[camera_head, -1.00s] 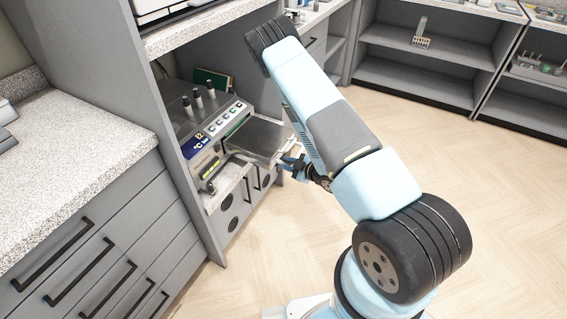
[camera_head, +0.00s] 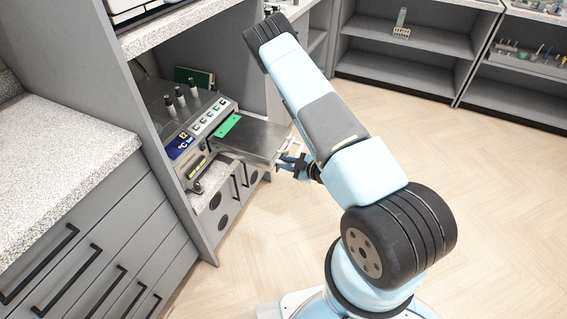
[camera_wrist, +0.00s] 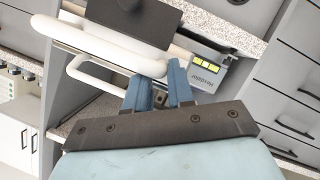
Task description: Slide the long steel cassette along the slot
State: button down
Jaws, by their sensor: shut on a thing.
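The long steel cassette (camera_head: 255,141) juts out to the right from the slot in the front of the autoclave unit (camera_head: 172,128), roughly level. A green patch (camera_head: 228,126) shows on its top near the slot. Its inner end is hidden inside the unit. My gripper (camera_head: 287,163) is at the cassette's outer end, shut on its handle. In the wrist view, the blue fingers (camera_wrist: 160,80) are at one end of a white looped handle (camera_wrist: 98,82). The exact contact is partly hidden by the fingers.
The unit stands in a recess under a speckled counter (camera_head: 178,28), with a grey side panel (camera_head: 150,120) at its left. A drawer cabinet (camera_head: 85,240) is at the left. Open shelves (camera_head: 405,60) stand at the back right. The wooden floor (camera_head: 480,190) is clear.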

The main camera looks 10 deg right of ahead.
jog(key=shift+s+d+f, duration=0.15)
jog(key=shift+s+d, duration=0.9)
jog(key=shift+d, duration=0.3)
jog(key=c, duration=0.9)
grip_release()
